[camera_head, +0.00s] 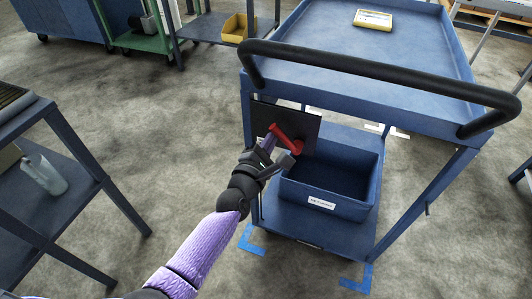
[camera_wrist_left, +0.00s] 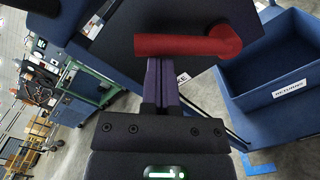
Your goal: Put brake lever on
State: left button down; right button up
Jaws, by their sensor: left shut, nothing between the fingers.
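The red brake lever (camera_head: 287,137) is mounted on a dark plate (camera_head: 309,122) at the left side of the blue trolley (camera_head: 345,90). In the left wrist view the lever (camera_wrist_left: 185,45) lies across the picture, its pivot end at the right. My left gripper (camera_head: 269,142) is shut and empty. Its fingertips (camera_wrist_left: 160,62) are right at the lever's free end; I cannot tell whether they touch it. The fingers hide part of a label behind them that ends in "KE". My right gripper is not in view.
A blue bin (camera_head: 335,190) labelled RETURNS stands on the trolley's lower shelf, right of my gripper. A black push handle (camera_head: 380,70) runs above. Blue tape corners (camera_head: 250,240) mark the floor. Another blue cart (camera_head: 60,170) stands at the left, with open floor between.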

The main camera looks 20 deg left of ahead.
pick_arm(q)
jog(key=d+r+m+p, duration=0.1)
jog(key=m, duration=0.1)
jog(key=r+m+p, duration=0.1)
jog(key=m, duration=0.1)
jog(key=shift+d+r+p, duration=0.15)
jog(key=shift+d+p, duration=0.25)
jog(key=m, duration=0.1)
jog(key=d+m+p, duration=0.1)
jog(key=m, duration=0.1)
jog(key=shift+d+r, duration=0.1)
jog(key=shift+r, duration=0.15)
jog(key=shift+d+m+p, duration=0.25)
jog(key=shift+m+p, duration=0.15)
jog(key=shift+m, duration=0.1)
